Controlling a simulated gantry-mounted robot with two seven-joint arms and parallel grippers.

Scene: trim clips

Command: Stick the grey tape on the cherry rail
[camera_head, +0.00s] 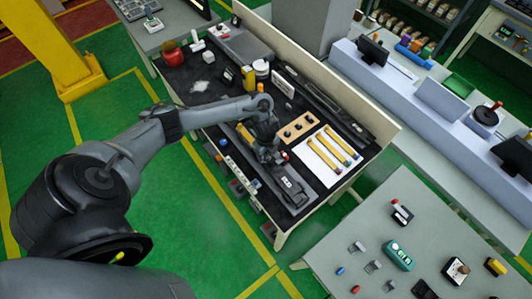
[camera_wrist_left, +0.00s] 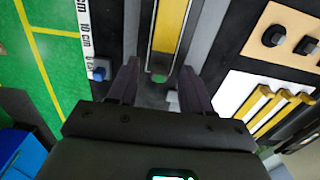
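My left gripper (camera_head: 264,150) is over the black-topped workbench. In the left wrist view the gripper (camera_wrist_left: 157,88) has its two fingers wide apart, above a long grey channel (camera_wrist_left: 190,25). A yellow strip (camera_wrist_left: 170,28) lies lengthwise in this channel, with a small green spot at its near end. Part of the yellow strip (camera_head: 243,132) shows beside the gripper in the head view. Several yellow bars (camera_head: 333,146) lie on a white sheet to the right. I cannot make out which piece is the cherry rail or the grey tape. My right gripper is not in view.
A tan block (camera_head: 296,130) with black knobs is right of the gripper. A printed ruler strip (camera_wrist_left: 86,35) runs along the bench's front edge. A red round object (camera_head: 172,54) stands at the bench's far left. A grey table (camera_head: 345,232) with small parts is at lower right.

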